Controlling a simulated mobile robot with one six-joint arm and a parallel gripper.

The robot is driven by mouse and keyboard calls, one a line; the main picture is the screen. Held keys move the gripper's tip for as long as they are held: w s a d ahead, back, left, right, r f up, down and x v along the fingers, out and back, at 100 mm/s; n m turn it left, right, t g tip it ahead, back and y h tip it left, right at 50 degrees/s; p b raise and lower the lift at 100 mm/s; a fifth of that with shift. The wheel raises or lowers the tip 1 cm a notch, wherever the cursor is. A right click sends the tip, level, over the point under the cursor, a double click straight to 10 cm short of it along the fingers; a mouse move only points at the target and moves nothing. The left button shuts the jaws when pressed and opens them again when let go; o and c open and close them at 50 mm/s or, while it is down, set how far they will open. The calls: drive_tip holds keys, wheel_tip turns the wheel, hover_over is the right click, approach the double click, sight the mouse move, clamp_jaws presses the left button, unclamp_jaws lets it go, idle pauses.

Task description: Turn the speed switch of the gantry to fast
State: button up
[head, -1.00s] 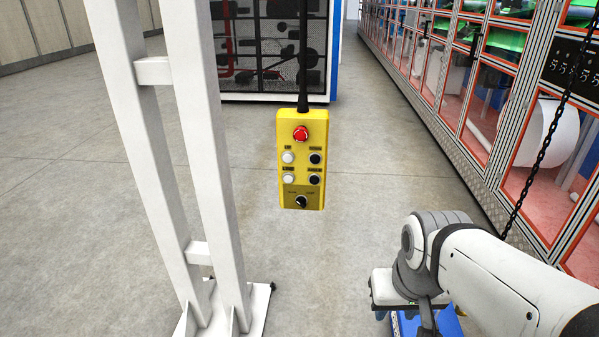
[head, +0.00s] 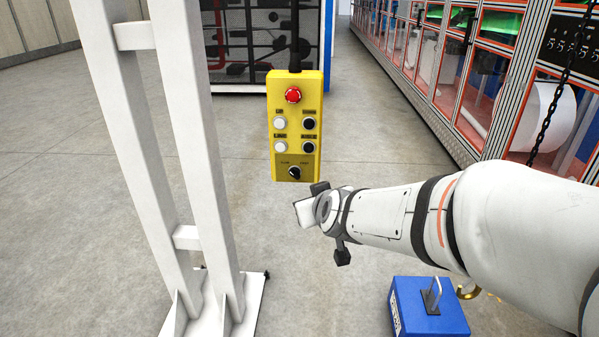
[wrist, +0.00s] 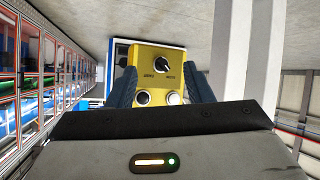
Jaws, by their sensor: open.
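The yellow pendant (head: 296,128) hangs upright from a black cable. It carries a red stop button (head: 293,95), white and black push buttons, and a black speed switch (head: 294,172) near its bottom edge. A short white mark shows on the switch; its exact setting is too small to read. In the wrist view the pendant appears upside down, with the switch (wrist: 162,66) above two buttons and a label on each side. My gripper (wrist: 162,88) is open, its two blue fingers apart on either side of the pendant's lower end in that view. No contact shows.
A white steel post frame (head: 150,150) stands left of the pendant. A blue block with a metal handle (head: 430,308) is on the floor at lower right, beside a brass-coloured hook (head: 468,291). A black chain (head: 553,100) hangs at right. Orange-framed cabinets (head: 470,80) line the right side.

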sight(294, 176)
drive_tip(key=shift+w+a+f+n+t+h+b, duration=0.15)
drive_tip(key=shift+w+a+f+t+h+b, duration=0.65)
drive_tip(key=shift+w, duration=1.6)
drive_tip(key=shift+w+a+f+n+t+h+b, duration=0.1)
drive_tip(key=shift+w+a+f+t+h+b, duration=0.25)
drive_tip(key=shift+w+a+t+b, duration=1.45)
drive_tip(key=shift+w+a+f+n+t+h+b, duration=0.15)
drive_tip(key=shift+w+f+t+h+b, duration=0.5)
drive_tip(key=shift+w, duration=2.3)
drive_tip(key=shift+r, duration=0.1)
drive_tip(key=shift+c, duration=0.6)
